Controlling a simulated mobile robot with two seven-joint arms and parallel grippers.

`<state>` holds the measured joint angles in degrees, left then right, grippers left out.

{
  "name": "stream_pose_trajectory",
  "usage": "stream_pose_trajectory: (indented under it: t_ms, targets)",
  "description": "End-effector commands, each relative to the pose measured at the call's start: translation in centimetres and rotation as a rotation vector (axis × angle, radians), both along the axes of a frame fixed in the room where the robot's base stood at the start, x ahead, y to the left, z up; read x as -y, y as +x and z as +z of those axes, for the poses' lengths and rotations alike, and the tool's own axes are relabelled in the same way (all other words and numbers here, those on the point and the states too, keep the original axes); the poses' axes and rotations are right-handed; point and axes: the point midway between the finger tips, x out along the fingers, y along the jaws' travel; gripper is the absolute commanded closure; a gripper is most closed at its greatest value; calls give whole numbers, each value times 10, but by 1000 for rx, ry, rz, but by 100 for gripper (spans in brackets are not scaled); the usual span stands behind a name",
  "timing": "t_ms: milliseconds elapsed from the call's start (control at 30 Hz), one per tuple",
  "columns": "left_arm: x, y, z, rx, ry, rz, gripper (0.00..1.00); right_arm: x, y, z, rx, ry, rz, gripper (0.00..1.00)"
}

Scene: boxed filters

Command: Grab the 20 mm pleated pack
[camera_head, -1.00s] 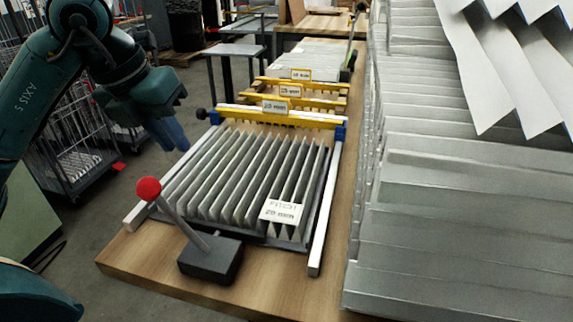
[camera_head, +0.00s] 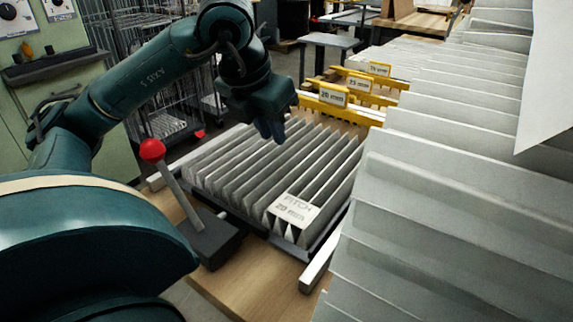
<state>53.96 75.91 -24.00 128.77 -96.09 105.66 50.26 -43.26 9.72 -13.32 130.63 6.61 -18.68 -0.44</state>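The 20 mm pleated pack (camera_head: 232,168) is a grey block of upright pleats in a low frame on the wooden bench. A white card reading "PITCH 20 mm" (camera_head: 293,208) lies on its front right part. My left gripper (camera_head: 270,129) points down at the far left edge of the pack, with its blue fingers in front of the pleats' far ends. I cannot tell whether the fingers touch the pack or how far apart they are. The yellow bar marked "20 mm" (camera_head: 345,107) crosses behind the pack, its left end hidden by my gripper. My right gripper is not in view.
A lever with a red ball (camera_head: 152,150) rises from a dark base (camera_head: 211,240) at the pack's near left corner. More yellow bars (camera_head: 358,83) stand behind. Large grey pleated sheets (camera_head: 450,190) crowd the right side. Bare bench (camera_head: 250,285) shows in front.

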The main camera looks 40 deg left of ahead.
Motion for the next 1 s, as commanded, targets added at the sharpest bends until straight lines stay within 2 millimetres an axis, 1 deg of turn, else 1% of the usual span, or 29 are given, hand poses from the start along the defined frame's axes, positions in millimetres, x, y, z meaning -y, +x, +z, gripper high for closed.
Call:
stream_pose_trajectory:
  t_ms: [33, 267, 500, 567, 667, 867, 1000]
  targets:
    - [-1, 2, -9, -4, 0, 1, 84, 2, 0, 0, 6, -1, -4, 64]
    - [-1, 10, -22, -1, 0, 1, 84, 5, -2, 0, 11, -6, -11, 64]
    - [-2, 26, -55, -5, -1, 0, 84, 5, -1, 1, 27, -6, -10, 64]
    - [-3, 29, -60, -2, 0, 0, 84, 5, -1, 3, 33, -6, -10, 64]
    - [-3, 31, -64, -1, -1, 0, 84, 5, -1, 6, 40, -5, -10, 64]
    - [-3, 31, -64, 0, -1, 0, 84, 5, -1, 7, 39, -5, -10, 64]
    - [-3, 31, -63, 0, -1, 0, 94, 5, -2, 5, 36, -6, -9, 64]
